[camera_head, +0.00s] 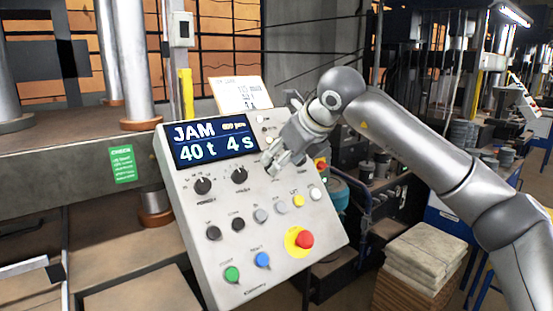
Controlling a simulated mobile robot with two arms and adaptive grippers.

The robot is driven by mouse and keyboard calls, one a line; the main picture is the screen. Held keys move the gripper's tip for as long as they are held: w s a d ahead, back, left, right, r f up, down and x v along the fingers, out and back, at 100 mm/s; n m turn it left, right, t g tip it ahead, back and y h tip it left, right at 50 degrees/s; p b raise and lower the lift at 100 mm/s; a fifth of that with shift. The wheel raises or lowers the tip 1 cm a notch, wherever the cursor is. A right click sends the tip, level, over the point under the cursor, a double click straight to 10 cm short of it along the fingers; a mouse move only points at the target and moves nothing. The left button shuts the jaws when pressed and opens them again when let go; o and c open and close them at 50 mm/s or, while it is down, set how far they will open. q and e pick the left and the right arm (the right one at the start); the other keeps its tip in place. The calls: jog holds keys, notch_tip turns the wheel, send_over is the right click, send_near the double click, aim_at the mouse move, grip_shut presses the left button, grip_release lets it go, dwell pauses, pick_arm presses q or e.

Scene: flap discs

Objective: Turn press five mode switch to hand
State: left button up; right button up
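A light grey control panel (262,215) stands tilted in the middle of the view. It has two black rotary knobs below the screen, a left knob (203,186) and a right knob (239,175). Their labels are too small to read, so I cannot tell which is the mode switch or its setting. My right gripper (273,164) is just right of the right knob, in front of the panel's upper right part. It appears apart from the knob; its small fingers do not show clearly whether they are open. My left gripper is not in view.
The panel screen (216,141) reads "JAM", "40 t" and "4 s". A red stop button (305,240) on yellow, a green button (232,274), a blue button (262,260) and several smaller buttons sit lower. Folded cloths (425,255) lie on a crate at right.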

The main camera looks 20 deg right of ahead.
jog(key=x, duration=0.3)
jog(key=shift+r+p, duration=0.1)
jog(key=shift+p, duration=0.2)
jog(key=shift+w+a+f, duration=0.1)
jog(key=shift+w+f, duration=0.2)
jog(key=shift+f, duration=0.05)
jog(key=c, duration=1)
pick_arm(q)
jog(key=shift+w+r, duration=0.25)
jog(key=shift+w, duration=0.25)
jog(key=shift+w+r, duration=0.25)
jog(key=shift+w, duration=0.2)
